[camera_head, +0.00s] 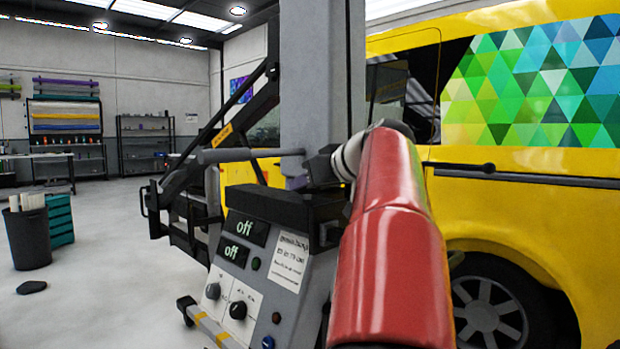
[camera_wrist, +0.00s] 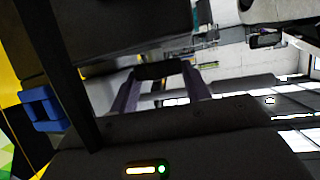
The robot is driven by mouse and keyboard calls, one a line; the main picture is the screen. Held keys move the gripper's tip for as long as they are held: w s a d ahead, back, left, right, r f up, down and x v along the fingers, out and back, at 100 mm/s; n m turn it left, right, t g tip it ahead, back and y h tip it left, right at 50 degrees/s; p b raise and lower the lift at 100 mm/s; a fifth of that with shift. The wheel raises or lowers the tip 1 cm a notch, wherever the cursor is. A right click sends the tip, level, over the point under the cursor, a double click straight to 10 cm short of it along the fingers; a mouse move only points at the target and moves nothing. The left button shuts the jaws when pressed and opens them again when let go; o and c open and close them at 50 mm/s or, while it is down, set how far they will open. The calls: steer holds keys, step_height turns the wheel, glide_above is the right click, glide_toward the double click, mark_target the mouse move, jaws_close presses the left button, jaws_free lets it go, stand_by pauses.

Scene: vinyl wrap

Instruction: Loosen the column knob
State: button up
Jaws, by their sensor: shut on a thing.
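The grey column (camera_head: 308,75) stands upright behind the control panel in the head view. My gripper (camera_head: 298,176) is at the column's lower part, at the end of my red arm. In the wrist view, the two purple-grey fingers of my gripper (camera_wrist: 160,74) reach forward to either side of a dark block (camera_wrist: 160,70). They are shut on this dark piece, which seems to be the column knob. Most of the knob is hidden in the head view by my wrist, so its turn cannot be read.
The control panel (camera_head: 255,262) with two "off" displays and dials stands below my gripper. A grey horizontal bar (camera_head: 225,155) reaches left of the column. The yellow van (camera_head: 500,215) is close on the right. A black bin (camera_head: 28,240) stands on open floor at left.

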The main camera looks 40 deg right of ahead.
steer(key=shift+d+f+n+y, duration=0.1)
steer(key=shift+d+n+y, duration=0.05)
steer(key=shift+n+y, duration=0.65)
steer(key=shift+y, duration=0.3)
steer(key=o, duration=1)
steer(key=v, duration=0.7)
steer(key=shift+s+r, duration=0.2)
steer(key=shift+s, duration=0.15)
